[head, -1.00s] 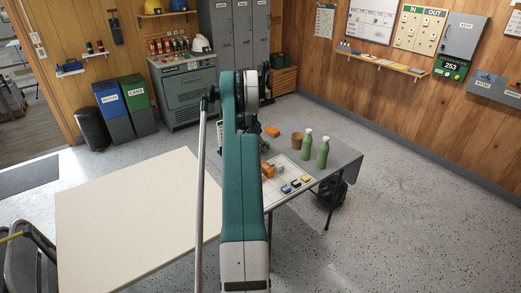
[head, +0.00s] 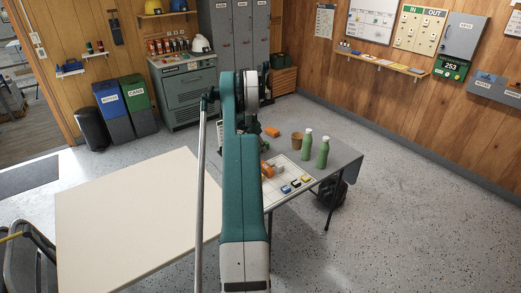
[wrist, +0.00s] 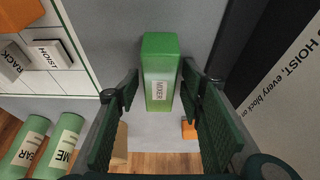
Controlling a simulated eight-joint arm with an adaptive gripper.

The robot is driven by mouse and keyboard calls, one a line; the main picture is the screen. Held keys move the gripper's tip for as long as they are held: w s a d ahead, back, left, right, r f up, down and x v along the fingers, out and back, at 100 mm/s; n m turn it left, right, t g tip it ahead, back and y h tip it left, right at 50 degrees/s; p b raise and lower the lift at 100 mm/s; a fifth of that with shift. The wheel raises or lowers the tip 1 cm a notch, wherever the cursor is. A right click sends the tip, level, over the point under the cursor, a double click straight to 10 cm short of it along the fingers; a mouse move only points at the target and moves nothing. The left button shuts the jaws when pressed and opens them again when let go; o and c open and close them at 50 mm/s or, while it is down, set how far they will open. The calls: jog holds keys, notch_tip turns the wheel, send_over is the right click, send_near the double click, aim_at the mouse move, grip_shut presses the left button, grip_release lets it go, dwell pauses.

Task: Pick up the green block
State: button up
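The green block (wrist: 160,65), labelled MIXER, shows in the wrist view on the grey table top, between the two fingers of my gripper (wrist: 160,88). The fingers are open, one on each side of the block, with a narrow gap to it on both sides. In the head view my arm hides the gripper and I cannot make out the green block there.
Two green bottles (head: 314,150) and a brown cup (head: 297,139) stand on the grey table (head: 338,163). A white gridded board (head: 272,199) there holds several small blocks. An orange block (wrist: 188,130) lies near the fingers. A lettered panel (wrist: 285,85) is close on the right.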

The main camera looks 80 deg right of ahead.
jog(key=c, duration=0.8)
jog(key=shift+r, duration=0.1)
notch_tip(320, 180, up, 10)
jog(key=shift+p, duration=0.65)
